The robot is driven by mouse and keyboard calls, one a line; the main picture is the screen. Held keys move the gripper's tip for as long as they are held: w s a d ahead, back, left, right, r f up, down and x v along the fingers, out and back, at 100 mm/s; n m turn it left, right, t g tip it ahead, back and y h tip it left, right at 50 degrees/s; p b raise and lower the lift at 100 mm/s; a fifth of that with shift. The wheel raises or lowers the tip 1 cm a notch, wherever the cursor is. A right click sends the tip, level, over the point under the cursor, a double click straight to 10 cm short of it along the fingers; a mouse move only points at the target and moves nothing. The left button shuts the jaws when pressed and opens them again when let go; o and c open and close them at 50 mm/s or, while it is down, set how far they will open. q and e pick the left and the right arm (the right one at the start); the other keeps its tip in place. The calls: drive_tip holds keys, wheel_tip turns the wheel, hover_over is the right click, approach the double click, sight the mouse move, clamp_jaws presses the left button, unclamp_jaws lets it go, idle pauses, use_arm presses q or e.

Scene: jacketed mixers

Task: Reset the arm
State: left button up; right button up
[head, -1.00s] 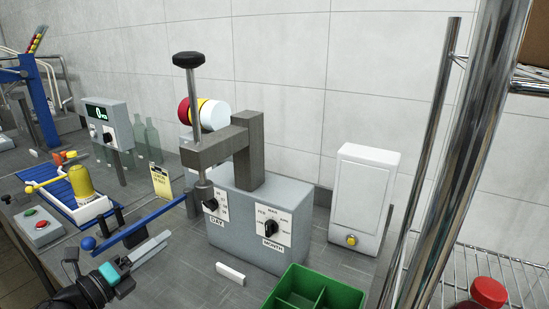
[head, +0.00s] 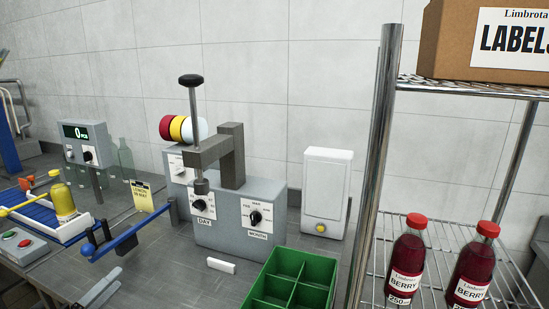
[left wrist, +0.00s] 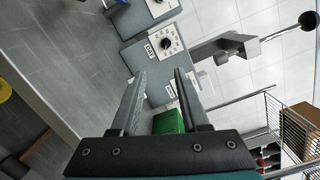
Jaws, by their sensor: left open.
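My left gripper (head: 98,290) shows at the lower left of the head view, only its fingers in the frame, over the table's front part. In the left wrist view the left gripper (left wrist: 158,100) is open, with nothing between its fingers. The grey date-stamping machine (head: 240,212) with DAY and MONTH dials and a black-knobbed lever (head: 191,82) stands beyond it. The machine (left wrist: 150,50) also shows in the left wrist view, tilted. My right gripper is not in view.
A green divided crate (head: 290,280) stands front centre. A metal rack (head: 372,180) on the right holds red bottles (head: 406,265) and a cardboard box (head: 450,40). A blue arm with a ball end (head: 125,238), a blue-and-white tray (head: 35,215) and a button box (head: 18,245) stand left.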

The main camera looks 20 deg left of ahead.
use_arm(q)
drive_tip(key=s+d+f+n+g+y, duration=0.4)
drive_tip(key=d+f+n+g, duration=0.55)
drive_tip(key=n, duration=0.65)
drive_tip(key=s+d+f+n+g+h, duration=0.25)
drive_tip(key=s+d, duration=0.25)
drive_tip(key=d, duration=0.4)
drive_tip(key=s+d+f+n+g+h, duration=0.1)
drive_tip(key=s+d+f+g+h, duration=0.15)
drive_tip(key=s+d, duration=0.55)
wheel_tip(320, 180, down, 21)
drive_tip(key=d+g, duration=0.1)
drive_tip(key=s+a+f+g, duration=0.1)
drive_tip(key=s+a+f, duration=0.1)
drive_tip(key=s+f, duration=1.2)
drive_tip(key=shift+s+a+f, duration=0.25)
drive_tip(key=shift+s, duration=0.25)
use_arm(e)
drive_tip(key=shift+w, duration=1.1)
